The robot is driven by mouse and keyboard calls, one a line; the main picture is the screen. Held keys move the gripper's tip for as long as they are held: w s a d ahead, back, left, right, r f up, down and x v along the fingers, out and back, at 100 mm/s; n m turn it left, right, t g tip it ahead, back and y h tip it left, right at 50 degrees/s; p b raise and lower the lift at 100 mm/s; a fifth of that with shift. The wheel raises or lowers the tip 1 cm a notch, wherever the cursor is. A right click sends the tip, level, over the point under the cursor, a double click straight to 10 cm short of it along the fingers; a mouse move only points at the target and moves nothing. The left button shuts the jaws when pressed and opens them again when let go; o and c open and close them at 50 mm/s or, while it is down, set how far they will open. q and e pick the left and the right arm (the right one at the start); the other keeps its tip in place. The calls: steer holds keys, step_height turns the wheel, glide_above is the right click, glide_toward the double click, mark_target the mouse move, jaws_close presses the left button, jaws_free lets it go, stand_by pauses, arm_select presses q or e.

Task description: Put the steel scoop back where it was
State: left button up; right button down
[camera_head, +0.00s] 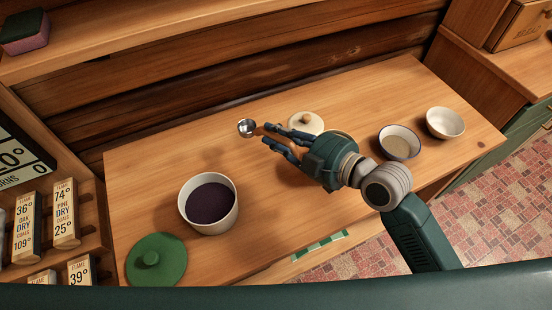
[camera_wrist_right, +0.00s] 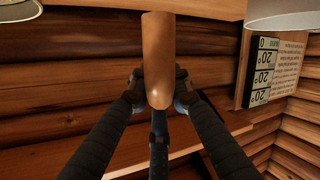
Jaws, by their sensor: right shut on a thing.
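The steel scoop has a small shiny bowl (camera_head: 246,127) and a wooden handle. My right gripper (camera_head: 268,134) is shut on the handle, with the scoop's bowl pointing left in the head view. In the right wrist view the wooden handle (camera_wrist_right: 158,60) stands between the two dark fingers, and the fingertips (camera_wrist_right: 158,85) press on its sides. The scoop appears to be above the back part of the counter. The steel bowl is not visible in the wrist view. My left gripper is not in view.
The counter's front middle is clear.

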step_height(320, 180, down, 9)
steer(key=shift+f+b, duration=0.1)
steer(key=shift+b, duration=0.45)
steer(key=shift+f, duration=0.1)
steer(key=c, duration=1.6)
jaws_free()
steer(key=shift+r, duration=0.2)
